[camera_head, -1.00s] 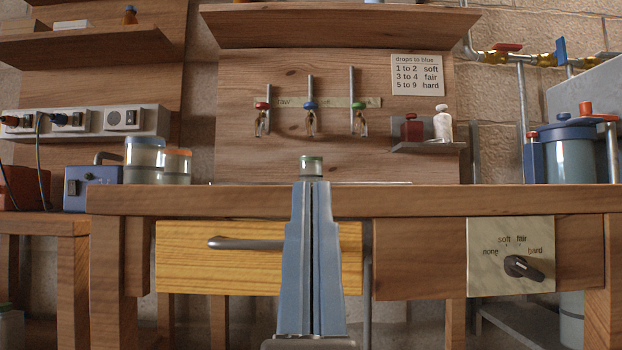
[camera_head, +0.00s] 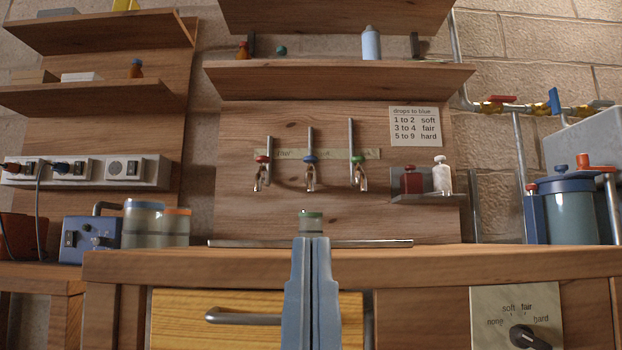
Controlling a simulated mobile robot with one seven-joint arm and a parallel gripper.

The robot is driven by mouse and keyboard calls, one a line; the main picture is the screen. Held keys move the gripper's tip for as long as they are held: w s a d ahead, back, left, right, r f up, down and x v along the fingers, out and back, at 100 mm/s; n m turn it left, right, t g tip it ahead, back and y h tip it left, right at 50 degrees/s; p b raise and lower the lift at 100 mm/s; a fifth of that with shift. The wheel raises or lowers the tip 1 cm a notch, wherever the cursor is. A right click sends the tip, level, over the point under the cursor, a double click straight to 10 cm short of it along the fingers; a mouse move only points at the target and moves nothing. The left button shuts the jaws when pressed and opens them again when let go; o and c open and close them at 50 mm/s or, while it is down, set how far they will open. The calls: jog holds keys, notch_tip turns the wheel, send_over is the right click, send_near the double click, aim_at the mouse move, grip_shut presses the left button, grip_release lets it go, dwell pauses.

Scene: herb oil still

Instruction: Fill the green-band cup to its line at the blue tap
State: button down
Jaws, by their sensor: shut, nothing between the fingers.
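The green-band cup (camera_head: 311,222) is a small clear cup with a green band near its top. It stands on the bench behind my fingertips, its lower part hidden by them. The blue tap (camera_head: 310,161) is the middle one of three taps on the wooden back panel, above and behind the cup. My gripper (camera_head: 312,243) points up and away at the bench's front edge. Its two blue fingers are shut together with nothing between them. I cannot see the cup's fill line or tell whether it holds liquid.
A red tap (camera_head: 263,160) and a green tap (camera_head: 357,157) flank the blue one. A metal rail (camera_head: 230,243) lies across the bench top (camera_head: 180,262). Banded jars (camera_head: 143,222) stand at left. A drawer handle (camera_head: 240,317) and a dial (camera_head: 528,337) are below.

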notch_tip(320, 180, up, 29)
jog(key=p, duration=2.7)
jog(key=shift+r, duration=0.15)
